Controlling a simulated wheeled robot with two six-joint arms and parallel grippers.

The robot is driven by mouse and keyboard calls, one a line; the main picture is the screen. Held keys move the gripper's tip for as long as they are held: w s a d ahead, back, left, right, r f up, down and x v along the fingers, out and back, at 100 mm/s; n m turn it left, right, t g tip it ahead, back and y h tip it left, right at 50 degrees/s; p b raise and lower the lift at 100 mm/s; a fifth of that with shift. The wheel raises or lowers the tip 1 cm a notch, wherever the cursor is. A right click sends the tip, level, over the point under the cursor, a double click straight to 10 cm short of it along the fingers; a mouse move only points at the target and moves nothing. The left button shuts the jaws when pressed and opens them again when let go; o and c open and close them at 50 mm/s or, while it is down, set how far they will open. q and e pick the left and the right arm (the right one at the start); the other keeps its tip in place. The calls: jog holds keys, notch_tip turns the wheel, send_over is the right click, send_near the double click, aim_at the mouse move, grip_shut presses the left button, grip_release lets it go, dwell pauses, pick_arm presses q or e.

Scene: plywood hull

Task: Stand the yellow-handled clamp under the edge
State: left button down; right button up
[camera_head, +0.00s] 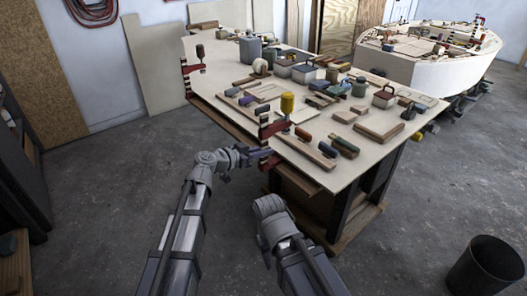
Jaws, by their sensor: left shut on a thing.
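The yellow-handled clamp (287,104) stands at the near left edge of the workbench (235,105), its yellow handle pointing up and its red part (271,130) below. My left gripper (266,158) is shut on the clamp low down, just outside the bench edge. Whether the clamp's jaws touch the board is too small to tell. My right arm ends in a rounded wrist (270,205) in front of the bench's near corner. Its gripper fingers are hidden.
Another red clamp (194,60) sits at the bench's far left corner. Many tools, jars and blocks crowd the bench top. A black bin (486,266) stands on the floor at lower right. A pale boat hull (430,70) is behind. The floor left of the bench is clear.

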pick_arm(q)
jog(key=shift+w+d, duration=0.1)
jog(key=shift+w+d, duration=0.7)
jog(key=shift+d, duration=0.25)
jog(key=shift+w+d, duration=0.65)
jog(key=shift+d, duration=0.3)
jog(key=c, duration=0.8)
grip_release()
jog(key=p+v, duration=0.2)
jog(key=v, duration=0.6)
